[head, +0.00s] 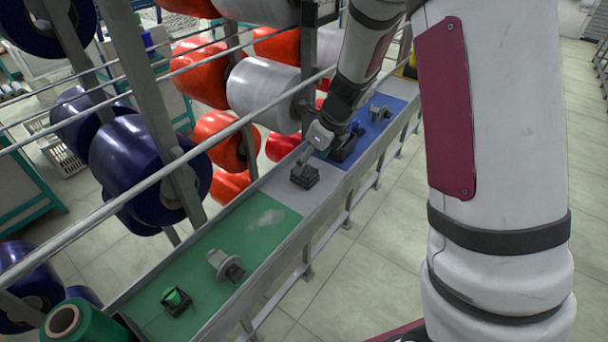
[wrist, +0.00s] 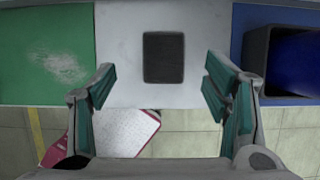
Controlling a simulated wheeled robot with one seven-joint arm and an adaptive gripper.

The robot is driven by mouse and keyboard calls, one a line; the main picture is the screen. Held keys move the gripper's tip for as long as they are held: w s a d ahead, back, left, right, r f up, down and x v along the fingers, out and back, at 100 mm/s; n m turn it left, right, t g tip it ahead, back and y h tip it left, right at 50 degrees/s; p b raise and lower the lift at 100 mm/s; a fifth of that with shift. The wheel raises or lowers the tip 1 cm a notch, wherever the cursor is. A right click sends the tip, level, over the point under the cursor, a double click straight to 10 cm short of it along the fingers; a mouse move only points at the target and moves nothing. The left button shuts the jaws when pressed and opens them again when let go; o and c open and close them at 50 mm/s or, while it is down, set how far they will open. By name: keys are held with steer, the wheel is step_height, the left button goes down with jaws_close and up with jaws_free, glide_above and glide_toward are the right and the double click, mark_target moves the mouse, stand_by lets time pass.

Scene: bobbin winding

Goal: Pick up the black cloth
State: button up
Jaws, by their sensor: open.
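The black cloth (wrist: 163,57) is a dark folded rectangle on the bare grey part of the bench, between the green and blue areas. In the head view the cloth (head: 305,177) looks like a small thick stack. My gripper (wrist: 160,88) is open, its teal-padded fingers spread left and right of the cloth's width. In the wrist view the cloth appears beyond the fingertips, with nothing between them. In the head view my gripper (head: 304,157) is just above the cloth and partly hides it. I cannot tell the exact height gap.
A green mat (wrist: 30,40) with a pale lint patch lies left. On the blue area to the right stands a dark bin (wrist: 256,50) with blue inside. A rail with large orange, white and blue bobbins (head: 265,95) runs along the bench.

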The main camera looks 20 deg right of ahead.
mark_target(305, 170)
steer(key=shift+d+x, duration=0.15)
steer(key=shift+x, duration=1.5)
steer(key=shift+d+x, duration=0.1)
steer(key=shift+x, duration=1.55)
steer(key=c, duration=1.2)
